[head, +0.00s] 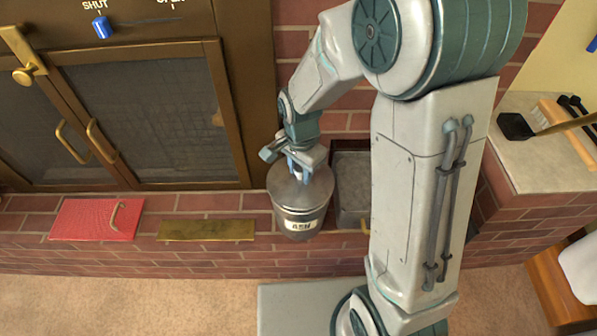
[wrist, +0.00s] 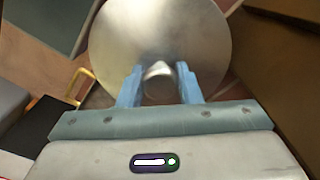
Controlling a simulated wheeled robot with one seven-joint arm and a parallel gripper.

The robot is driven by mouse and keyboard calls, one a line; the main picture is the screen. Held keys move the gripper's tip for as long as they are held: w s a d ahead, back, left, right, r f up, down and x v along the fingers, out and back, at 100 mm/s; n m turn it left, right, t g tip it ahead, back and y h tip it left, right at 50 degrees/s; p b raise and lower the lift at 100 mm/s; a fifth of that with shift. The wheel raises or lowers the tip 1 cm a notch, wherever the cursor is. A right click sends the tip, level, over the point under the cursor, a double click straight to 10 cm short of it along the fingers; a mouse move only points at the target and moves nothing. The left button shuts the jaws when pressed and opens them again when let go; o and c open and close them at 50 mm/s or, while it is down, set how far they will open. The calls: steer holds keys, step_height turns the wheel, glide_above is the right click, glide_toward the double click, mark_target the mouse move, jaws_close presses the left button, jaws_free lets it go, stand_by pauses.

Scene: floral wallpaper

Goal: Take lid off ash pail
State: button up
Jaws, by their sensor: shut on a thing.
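My gripper (head: 299,170) is above the lid, pointing down. In the wrist view the lid (wrist: 160,35) fills the upper middle, and its rounded knob (wrist: 159,80) is between the two blue fingers. My gripper is shut on the knob. The inside of the pail is hidden.
A grey open bin (head: 352,190) stands just right of the pail, partly behind my arm. A brass plate (head: 206,231) and a red mat with a handle (head: 95,219) lie left on the hearth. Glass fireplace doors (head: 145,115) are behind. A black-ended tool (head: 514,127) lies at right.

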step_height(320, 180, up, 2)
steer(key=shift+r+p, duration=0.2)
steer(key=shift+p, duration=0.1)
steer(key=s+d+r+p, duration=0.1)
steer(key=s+d+r, duration=0.1)
steer(key=d, duration=0.3)
steer(key=s+d+r+p, duration=0.1)
steer(key=s+d+r, duration=0.1)
steer(key=d+r, duration=0.2)
steer(key=shift+s+d+r+p, duration=0.25)
steer(key=shift+d+p, duration=0.1)
steer(key=shift+d, duration=0.6)
step_height(320, 180, up, 5)
steer(key=p, duration=0.4)
steer(key=shift+w, duration=0.1)
